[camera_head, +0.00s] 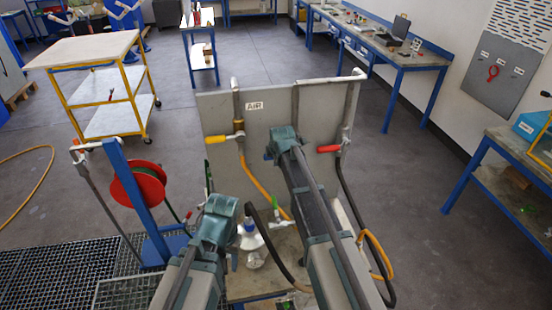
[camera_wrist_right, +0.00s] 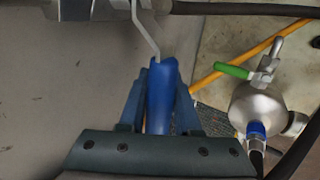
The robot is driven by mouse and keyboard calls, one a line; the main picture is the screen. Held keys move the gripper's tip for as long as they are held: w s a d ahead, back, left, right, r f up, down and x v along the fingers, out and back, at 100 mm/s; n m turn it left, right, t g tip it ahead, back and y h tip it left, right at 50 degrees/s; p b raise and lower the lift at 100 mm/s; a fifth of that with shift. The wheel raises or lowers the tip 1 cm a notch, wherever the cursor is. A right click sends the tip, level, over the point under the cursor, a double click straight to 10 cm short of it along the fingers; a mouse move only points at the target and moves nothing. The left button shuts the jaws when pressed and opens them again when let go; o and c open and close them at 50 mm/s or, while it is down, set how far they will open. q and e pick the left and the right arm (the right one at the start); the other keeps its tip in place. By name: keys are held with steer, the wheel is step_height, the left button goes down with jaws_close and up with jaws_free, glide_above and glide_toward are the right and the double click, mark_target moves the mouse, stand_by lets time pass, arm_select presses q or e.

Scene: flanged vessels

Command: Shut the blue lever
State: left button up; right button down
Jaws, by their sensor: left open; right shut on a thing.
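The blue lever (camera_wrist_right: 163,72) shows in the right wrist view as a blue sleeve on a bent metal strip that runs up to a pipe at the top. My right gripper (camera_wrist_right: 158,108) is shut on the blue sleeve, one finger on each side.
A yellow-handled valve (camera_head: 215,139) is left on the panel, below the AIR label, and a red-handled one (camera_head: 328,149) is right. A green-handled valve (camera_wrist_right: 232,71) and orange and black hoses lie near the vessel.

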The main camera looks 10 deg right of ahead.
stand_by(0.3)
steer(key=c, duration=0.6)
jaws_free()
steer(key=shift+r, duration=0.1)
steer(key=p+v, duration=1)
steer(key=v, duration=0.2)
steer(key=s+a+f+m+g+b, duration=0.2)
steer(key=s+f+m+b, duration=0.2)
steer(key=s+f+b, duration=0.4)
steer(key=s+a+f+m+g+b, duration=0.2)
steer(key=s+f+m+b, duration=0.3)
steer(key=s+f+b, duration=0.3)
steer(key=s+a+f+m+g+h+b, duration=0.1)
steer(key=s+a+f+m+g+b, duration=0.2)
steer(key=s+f+b, duration=0.5)
steer(key=s+a+f+m, duration=0.1)
steer(key=s+f+m, duration=0.1)
steer(key=s, duration=0.4)
steer(key=shift+a+f, duration=0.15)
steer(key=shift+f, duration=0.6)
